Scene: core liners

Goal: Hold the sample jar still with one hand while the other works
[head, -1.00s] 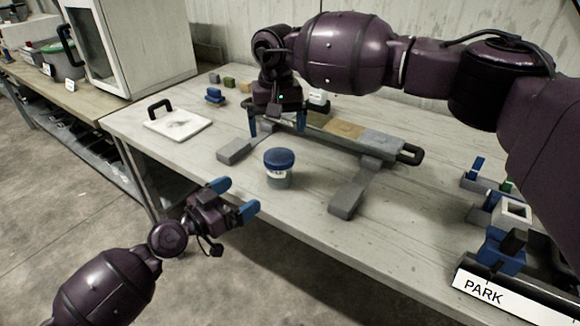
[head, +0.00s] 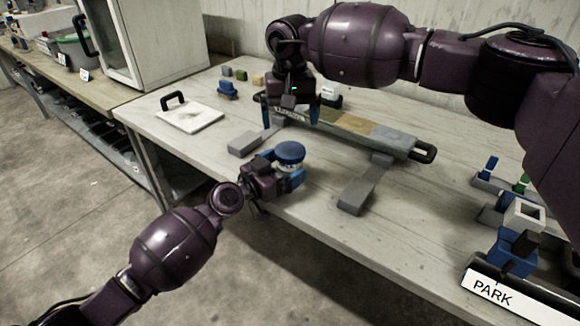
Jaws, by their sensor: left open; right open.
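The sample jar (head: 290,152) has a blue lid and stands near the front edge of the table. My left gripper (head: 284,174) is open at the jar, with its blue fingers around the lower body. The gripper hides much of the jar's body, and I cannot tell whether the fingers touch it. My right gripper (head: 291,116) is open and points down at the left part of the long core tray (head: 425,152), behind the jar. Whether anything lies between its fingers is not clear.
Grey supports (head: 360,192) hold the tray. A white board with a black handle (head: 190,117) lies at the left, near small coloured blocks (head: 240,75). A blue and white fixture (head: 515,245) and a PARK sign (head: 492,291) are at the right.

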